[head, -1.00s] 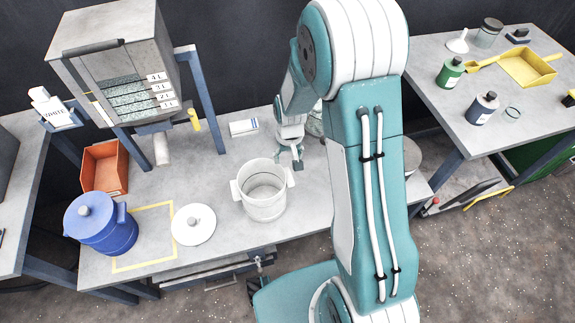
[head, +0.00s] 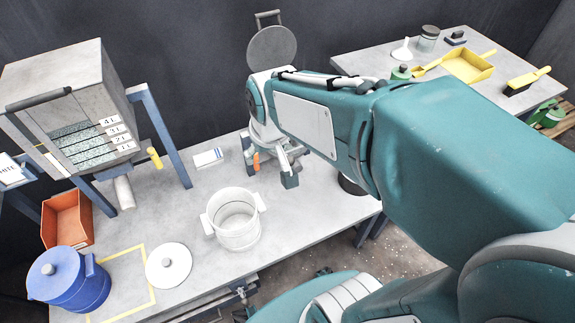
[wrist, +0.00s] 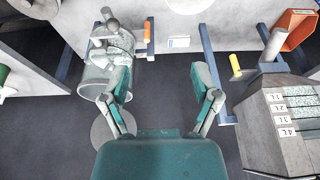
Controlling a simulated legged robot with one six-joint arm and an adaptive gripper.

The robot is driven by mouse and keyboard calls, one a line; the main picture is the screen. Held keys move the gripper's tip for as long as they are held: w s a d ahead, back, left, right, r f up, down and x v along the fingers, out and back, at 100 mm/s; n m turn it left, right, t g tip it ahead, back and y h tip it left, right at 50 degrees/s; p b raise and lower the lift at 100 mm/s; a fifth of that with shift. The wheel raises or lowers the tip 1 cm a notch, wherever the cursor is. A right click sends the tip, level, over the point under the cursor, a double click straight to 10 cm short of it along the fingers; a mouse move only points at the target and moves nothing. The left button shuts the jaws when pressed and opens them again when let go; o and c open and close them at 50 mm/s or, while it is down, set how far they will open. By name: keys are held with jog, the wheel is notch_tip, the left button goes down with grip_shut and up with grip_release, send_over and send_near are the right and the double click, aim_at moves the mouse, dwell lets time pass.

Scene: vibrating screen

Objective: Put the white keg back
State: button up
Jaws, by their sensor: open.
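The white keg (head: 233,225) stands upright and open-topped on the grey bench, with a handle on each side. Its flat white lid (head: 168,264) lies on the bench left of it. A yellow outline (head: 151,274) is marked on the bench, and the keg stands to the right of it. My gripper (wrist: 162,82) shows in the wrist view with its two fingers spread and nothing between them. It is apart from the keg. In the head view my arm hides part of the gripper's surroundings. I cannot make out the keg clearly in the wrist view.
A blue keg (head: 68,283) stands at the bench's left front. An orange bin (head: 67,220) and the grey screen machine (head: 72,110) are behind it. A second table (head: 375,62) at the back right holds a yellow dustpan (head: 468,66).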

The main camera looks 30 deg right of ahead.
jog(key=s+r+t, duration=0.2)
jog(key=s+r, duration=0.3)
jog(key=s, duration=0.5)
jog(key=shift+d+r, duration=0.15)
jog(key=shift+r, duration=0.2)
